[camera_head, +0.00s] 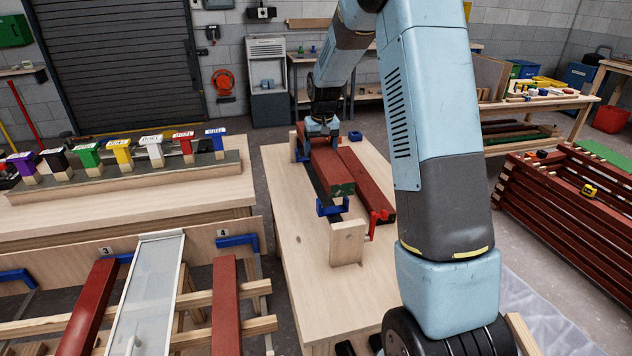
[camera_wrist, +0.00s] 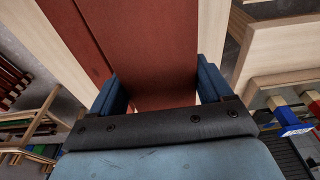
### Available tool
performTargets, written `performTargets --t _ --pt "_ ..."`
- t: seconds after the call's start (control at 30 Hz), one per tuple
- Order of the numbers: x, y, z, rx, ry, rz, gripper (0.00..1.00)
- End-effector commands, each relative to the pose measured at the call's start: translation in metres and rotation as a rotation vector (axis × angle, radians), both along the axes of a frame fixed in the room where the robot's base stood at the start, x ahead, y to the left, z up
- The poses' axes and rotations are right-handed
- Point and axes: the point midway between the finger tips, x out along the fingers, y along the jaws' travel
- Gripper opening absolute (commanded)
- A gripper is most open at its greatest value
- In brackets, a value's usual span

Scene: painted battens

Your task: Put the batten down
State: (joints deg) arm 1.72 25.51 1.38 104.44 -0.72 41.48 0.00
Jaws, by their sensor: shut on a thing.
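My gripper (camera_head: 322,127) is shut on a red batten (camera_head: 325,162) with a green near end, over the middle wooden bench (camera_head: 300,250). In the wrist view the red batten (camera_wrist: 150,50) lies between the two blue-grey fingers of my gripper (camera_wrist: 160,85). The batten's near end is just above or on a blue bracket (camera_head: 332,208); I cannot tell if it touches. A second red batten (camera_head: 366,185) lies on the bench close along its right side, and also shows in the wrist view (camera_wrist: 78,38).
An upright wooden block (camera_head: 347,243) and a red clamp (camera_head: 379,218) stand at the batten's near end. Red battens (camera_head: 226,300) lie on a rack at front left. Stacked red battens (camera_head: 570,215) stand at right. The bench front is clear.

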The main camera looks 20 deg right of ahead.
Motion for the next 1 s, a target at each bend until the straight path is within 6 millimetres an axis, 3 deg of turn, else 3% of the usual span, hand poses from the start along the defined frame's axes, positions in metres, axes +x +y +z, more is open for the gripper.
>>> performTargets --t 0.4,0.67,1.0 --pt "0.000 -0.001 -0.052 0.000 0.001 -0.002 0.19" --pt "0.000 -0.001 -0.067 0.000 0.000 -0.001 0.19" --pt "0.000 -0.001 -0.099 0.000 -0.001 -0.001 0.19"
